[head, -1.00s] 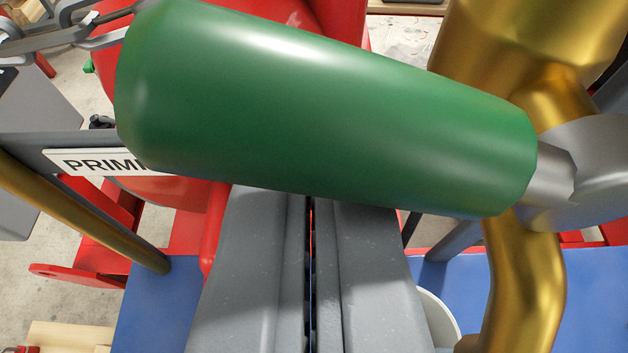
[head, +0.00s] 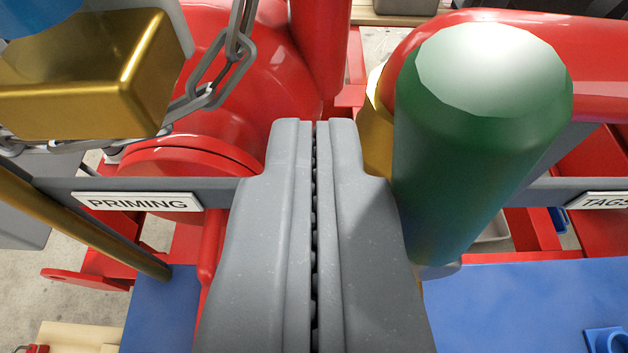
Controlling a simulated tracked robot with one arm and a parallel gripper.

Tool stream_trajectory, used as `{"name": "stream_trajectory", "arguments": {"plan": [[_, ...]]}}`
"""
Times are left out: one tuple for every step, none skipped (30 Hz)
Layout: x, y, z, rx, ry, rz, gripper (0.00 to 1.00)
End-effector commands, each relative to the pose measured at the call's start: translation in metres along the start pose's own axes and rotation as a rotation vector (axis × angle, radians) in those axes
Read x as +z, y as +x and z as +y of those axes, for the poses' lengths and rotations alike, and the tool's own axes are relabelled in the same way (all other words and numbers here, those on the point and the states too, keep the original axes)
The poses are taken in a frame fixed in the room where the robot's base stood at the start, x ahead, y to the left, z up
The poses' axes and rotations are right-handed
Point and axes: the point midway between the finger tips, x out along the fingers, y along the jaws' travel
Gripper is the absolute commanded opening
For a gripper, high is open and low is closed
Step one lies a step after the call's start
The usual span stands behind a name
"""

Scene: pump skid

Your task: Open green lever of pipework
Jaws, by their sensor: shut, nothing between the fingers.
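The green lever (head: 470,160) is a thick green cylinder in the right half of the head view. Its rounded end faces up towards the camera and its lower end runs down to a small grey part. My gripper (head: 316,125) is in the middle, with its two grey fingers shut together and nothing between them. The lever is just right of the right finger, very close to it; I cannot tell whether they touch. The brass pipework (head: 377,130) shows only as a strip behind the lever, which hides most of it.
A brass padlock (head: 95,75) and a grey chain (head: 225,55) hang at upper left. A grey rail with a PRIMING label (head: 137,202) crosses behind my gripper. A red pump body (head: 230,90) stands beyond. A blue surface (head: 530,300) lies below right.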

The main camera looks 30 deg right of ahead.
Motion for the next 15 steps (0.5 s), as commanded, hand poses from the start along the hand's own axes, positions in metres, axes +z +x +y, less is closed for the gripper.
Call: {"name": "stream_trajectory", "arguments": {"plan": [[-0.0031,-0.001,0.0027,0.001,0.0,0.001,0.0],[-0.0037,-0.0012,0.0043,0.001,0.0,0.002,0.0],[-0.0049,-0.0016,0.0064,0.001,0.001,0.002,0.0],[-0.0057,-0.0019,0.0081,0.001,0.001,0.002,0.0],[-0.0066,-0.0022,0.0098,0.001,0.002,0.002,0.0],[-0.0073,-0.0024,0.0109,0.001,0.002,0.002,0.0],[-0.0067,-0.0023,0.0101,0.001,0.002,0.002,0.0],[-0.0063,-0.0022,0.0098,0.0,0.001,0.001,0.0],[-0.0063,-0.0022,0.0093,0.0,0.001,0.001,0.0],[-0.0062,-0.0022,0.0087,0.0,0.001,0.001,0.0],[-0.0062,-0.0022,0.0081,0.0,0.001,0.0,0.0],[-0.0063,-0.0023,0.0069,0.0,0.0,0.0,0.0],[-0.0063,-0.0023,0.0058,-0.001,0.0,-0.001,0.0],[-0.0063,-0.0024,0.0047,-0.001,0.0,-0.001,0.0],[-0.0062,-0.0024,0.003,-0.001,0.0,-0.001,0.0]]}}
